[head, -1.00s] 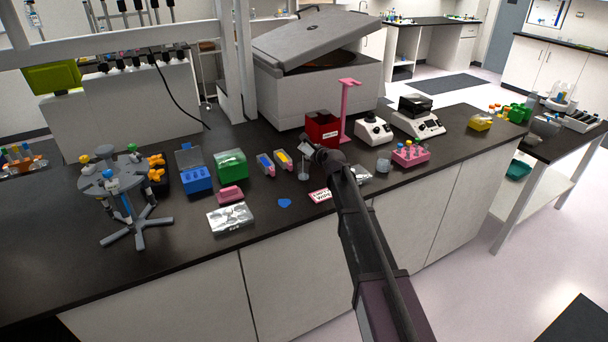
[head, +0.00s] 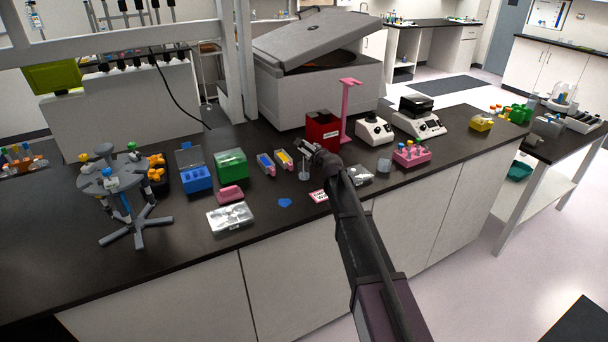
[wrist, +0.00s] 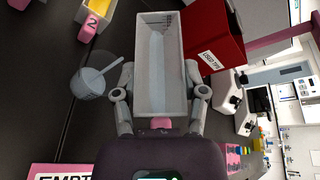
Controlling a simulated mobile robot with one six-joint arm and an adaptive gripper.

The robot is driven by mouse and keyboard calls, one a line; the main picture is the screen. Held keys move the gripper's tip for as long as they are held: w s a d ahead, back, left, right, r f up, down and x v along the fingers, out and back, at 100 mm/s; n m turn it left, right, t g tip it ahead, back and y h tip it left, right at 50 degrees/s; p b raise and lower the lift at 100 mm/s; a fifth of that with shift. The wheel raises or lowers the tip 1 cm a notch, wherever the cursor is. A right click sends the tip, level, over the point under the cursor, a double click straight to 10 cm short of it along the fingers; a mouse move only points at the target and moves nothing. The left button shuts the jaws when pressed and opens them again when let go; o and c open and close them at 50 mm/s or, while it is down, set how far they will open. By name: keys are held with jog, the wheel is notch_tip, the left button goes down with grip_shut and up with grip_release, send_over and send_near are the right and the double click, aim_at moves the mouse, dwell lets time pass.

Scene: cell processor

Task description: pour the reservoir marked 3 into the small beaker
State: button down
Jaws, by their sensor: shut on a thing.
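My gripper (wrist: 158,100) is shut on a white rectangular reservoir (wrist: 181,60). In the wrist view I look into its open trough, which looks pale inside; its number is not visible. In the head view my gripper (head: 310,150) is above the bench, left of the red box, and the reservoir is hard to make out. A small clear beaker (wrist: 88,84) stands left of the held reservoir, apart from it, with a pale round surface and a thin light streak. It also shows below my gripper in the head view (head: 304,173).
A reservoir marked 2 (wrist: 92,23) with yellow contents lies left of a red box (wrist: 214,38). A blue-filled reservoir (head: 265,164) is beside it in the head view. Another clear vessel (head: 384,166) stands near the pink tube rack (head: 411,155).

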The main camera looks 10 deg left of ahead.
jog(key=shift+s+f+n+t+b, duration=0.15)
jog(key=shift+n+t+b, duration=0.15)
jog(key=shift+n+b, duration=0.25)
dwell(0.4)
dwell(1.0)
jog(key=shift+w+r+m+p, duration=0.2)
jog(key=shift+r+m+p, duration=0.1)
jog(key=shift+m+p, duration=0.35)
jog(key=shift+f+m+g, duration=0.15)
jog(key=shift+m+g, duration=0.25)
jog(key=shift+g, duration=0.3)
jog(key=shift+d+y+p, duration=0.1)
jog(key=shift+y+p, duration=0.2)
jog(key=shift+w+d+m+g+y+p, duration=0.15)
jog(key=shift+m+g+y+p, duration=0.15)
jog(key=shift+m+g+p, duration=0.35)
jog(key=shift+f+m+g+y, duration=0.2)
jog(key=shift+m+g+y, duration=0.15)
jog(key=shift+m, duration=0.4)
